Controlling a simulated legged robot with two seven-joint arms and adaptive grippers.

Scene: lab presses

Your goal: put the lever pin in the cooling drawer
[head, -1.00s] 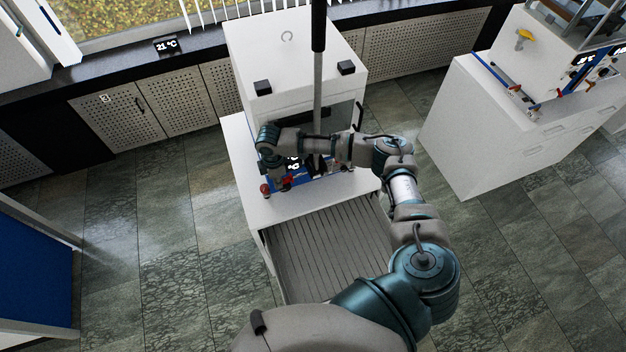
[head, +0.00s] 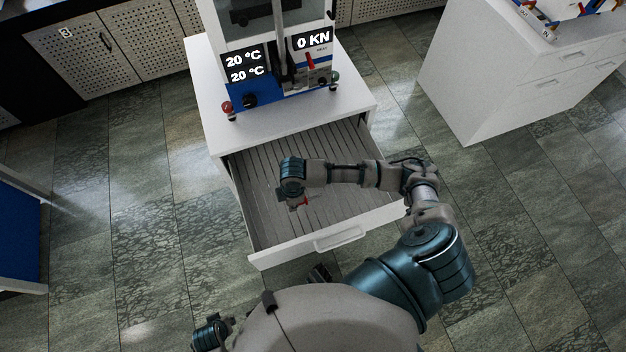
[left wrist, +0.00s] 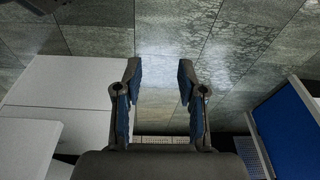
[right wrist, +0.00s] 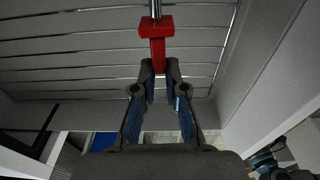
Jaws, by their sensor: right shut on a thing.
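The drawer has a slatted floor and looks otherwise empty. I cannot tell whether the pin touches the slats. My left gripper (left wrist: 160,80) is open and empty, above the floor.
The press (head: 285,92) stands on the white cabinet (head: 212,100) behind the drawer, its displays reading 20 °C and 0 KN. A second white cabinet (head: 480,110) is at the right. A blue panel (head: 18,240) is at the left. Tiled floor between them is clear.

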